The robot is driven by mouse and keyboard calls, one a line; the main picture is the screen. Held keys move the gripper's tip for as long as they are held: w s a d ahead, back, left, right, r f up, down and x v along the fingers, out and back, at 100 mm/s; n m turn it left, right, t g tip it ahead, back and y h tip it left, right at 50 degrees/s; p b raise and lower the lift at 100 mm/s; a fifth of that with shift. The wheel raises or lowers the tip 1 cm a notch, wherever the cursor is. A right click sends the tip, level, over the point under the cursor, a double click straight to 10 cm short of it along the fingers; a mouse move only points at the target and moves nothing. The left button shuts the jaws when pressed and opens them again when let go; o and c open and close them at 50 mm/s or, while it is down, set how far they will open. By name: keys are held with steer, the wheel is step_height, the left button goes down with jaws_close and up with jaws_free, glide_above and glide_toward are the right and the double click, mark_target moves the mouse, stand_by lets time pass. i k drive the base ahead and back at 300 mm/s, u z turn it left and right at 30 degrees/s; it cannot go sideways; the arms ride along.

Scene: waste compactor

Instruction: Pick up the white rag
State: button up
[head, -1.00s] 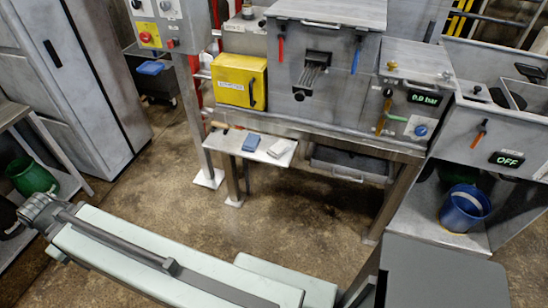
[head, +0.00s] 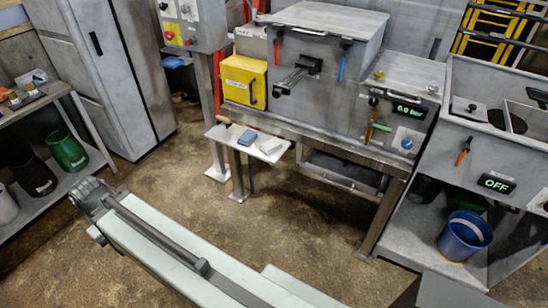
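A small whitish, folded-looking piece (head: 271,146), which looks like the white rag, lies on the right part of a narrow metal shelf (head: 222,134) at the front of the machine. A blue block (head: 247,137) lies just left of it, apart from it. A tool with a wooden handle (head: 224,120) lies at the shelf's left back corner. My arm crosses the lower left of the head view, well in front of the shelf, with a joint at its far end. My gripper does not show, so its opening and what it holds cannot be seen.
Brown floor (head: 190,190) is open between my arm and the shelf. The machine's legs and a yellow box (head: 244,80) stand by the shelf. A blue bucket (head: 465,235) sits at right. A bench (head: 85,120) with a green bucket (head: 67,150) stands at left.

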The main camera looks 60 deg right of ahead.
mark_target(273, 145)
steer(key=u, duration=5.65)
steer(key=k, duration=0.9)
steer(key=z, duration=5.75)
